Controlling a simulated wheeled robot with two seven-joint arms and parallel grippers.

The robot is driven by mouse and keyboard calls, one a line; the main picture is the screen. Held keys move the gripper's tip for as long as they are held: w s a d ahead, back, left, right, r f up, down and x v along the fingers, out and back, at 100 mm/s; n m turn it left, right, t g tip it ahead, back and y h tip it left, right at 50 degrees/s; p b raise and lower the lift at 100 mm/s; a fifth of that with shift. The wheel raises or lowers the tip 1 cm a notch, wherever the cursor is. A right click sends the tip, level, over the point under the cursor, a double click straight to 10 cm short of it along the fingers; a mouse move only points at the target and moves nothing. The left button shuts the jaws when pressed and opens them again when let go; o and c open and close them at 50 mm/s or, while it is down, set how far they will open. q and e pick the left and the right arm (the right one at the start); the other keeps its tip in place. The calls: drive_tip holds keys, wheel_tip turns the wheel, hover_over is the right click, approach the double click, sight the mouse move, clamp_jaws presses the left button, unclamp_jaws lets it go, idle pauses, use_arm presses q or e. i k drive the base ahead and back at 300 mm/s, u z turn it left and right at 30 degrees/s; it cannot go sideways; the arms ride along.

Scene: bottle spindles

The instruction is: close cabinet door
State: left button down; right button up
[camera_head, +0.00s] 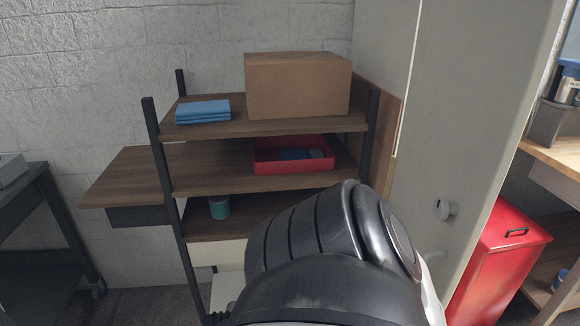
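A tall off-white cabinet door (465,120) fills the right of the head view, with a small round metal knob (443,209) low on it. It stands at an angle with its right edge free, and the room shows past that edge. A narrow pale vertical strip runs along its left side. How far it stands open I cannot tell. One of my black arm links covers the bottom centre and hides the door's lower left. Neither gripper shows, and contact between my arm and the door cannot be seen.
A dark-framed wooden shelf (215,180) stands at centre with a cardboard box (297,88), folded blue cloths (203,111) and a red tray (262,165). A dark table (35,205) is at left.

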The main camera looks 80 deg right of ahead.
sight(480, 66)
drive_tip(key=z, duration=3.4)
drive_tip(key=i, duration=0.5)
drive_tip(key=z, duration=0.05)
drive_tip(key=k, duration=0.5)
drive_tip(key=z, duration=1.7)
drive_tip(key=k, duration=1)
drive_tip(key=u, duration=1.35)
drive_tip(key=i, duration=0.5)
drive_tip(key=u, duration=0.1)
